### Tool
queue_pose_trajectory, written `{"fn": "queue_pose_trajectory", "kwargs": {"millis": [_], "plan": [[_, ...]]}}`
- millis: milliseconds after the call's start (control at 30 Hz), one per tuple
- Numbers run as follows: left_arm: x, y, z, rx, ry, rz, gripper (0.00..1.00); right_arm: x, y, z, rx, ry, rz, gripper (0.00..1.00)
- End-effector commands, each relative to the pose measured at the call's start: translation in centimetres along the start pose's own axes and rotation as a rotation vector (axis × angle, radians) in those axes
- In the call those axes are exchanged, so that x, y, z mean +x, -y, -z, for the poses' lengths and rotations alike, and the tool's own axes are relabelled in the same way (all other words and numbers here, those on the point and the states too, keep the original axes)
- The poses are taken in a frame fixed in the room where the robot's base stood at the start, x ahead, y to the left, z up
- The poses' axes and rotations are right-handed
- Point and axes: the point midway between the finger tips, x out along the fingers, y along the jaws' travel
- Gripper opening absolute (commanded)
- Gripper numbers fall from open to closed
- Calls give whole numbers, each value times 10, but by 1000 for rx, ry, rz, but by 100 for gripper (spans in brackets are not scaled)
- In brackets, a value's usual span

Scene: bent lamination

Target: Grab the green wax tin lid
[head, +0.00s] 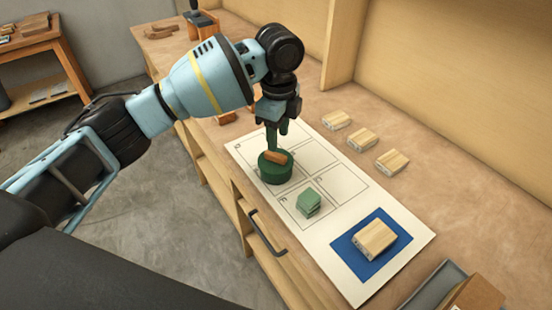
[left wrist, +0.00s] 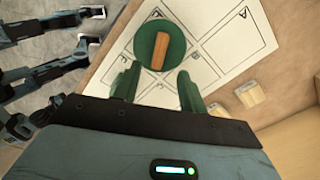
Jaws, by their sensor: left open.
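The green wax tin lid (head: 272,174) is a round dark green disc with a wooden bar (head: 277,157) across its top. It rests on the white printed sheet, at the sheet's left side. It also shows in the left wrist view (left wrist: 147,42), just beyond the fingertips. My left gripper (head: 278,134) points down just above and behind the lid in the head view. Its two green fingers are apart with nothing between them, as the left wrist view (left wrist: 158,82) shows. Whether anything lies under the lid is hidden. I do not make out my right gripper.
A lighter green block (head: 308,203) sits on the sheet (head: 343,181) near the lid. A wooden block (head: 375,238) lies on a blue square (head: 345,245). Several wooden blocks (head: 362,140) line the sheet's far side. A grey tray (head: 436,287) is at lower right.

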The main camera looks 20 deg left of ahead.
Motion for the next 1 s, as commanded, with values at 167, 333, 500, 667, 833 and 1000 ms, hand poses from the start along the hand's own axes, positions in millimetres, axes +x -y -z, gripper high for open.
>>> {"fn": "queue_pose_trajectory", "kwargs": {"millis": [167,333,500,667,833,1000], "plan": [[5,0,0,0,0,1,42,2,1,8,8,-15,-1,36],[23,-2,-5,-1,2,-1,42,2,2,11,10,-22,-2,36],[46,-3,-6,0,0,0,42,2,2,11,10,-22,-2,36],[55,-2,-6,0,0,2,42,2,1,11,7,-21,-2,36],[55,-2,-6,0,0,2,42,2,-1,10,-1,-20,-2,36],[55,-2,-6,0,0,2,24,1,-2,10,-5,-19,-2,36]]}}
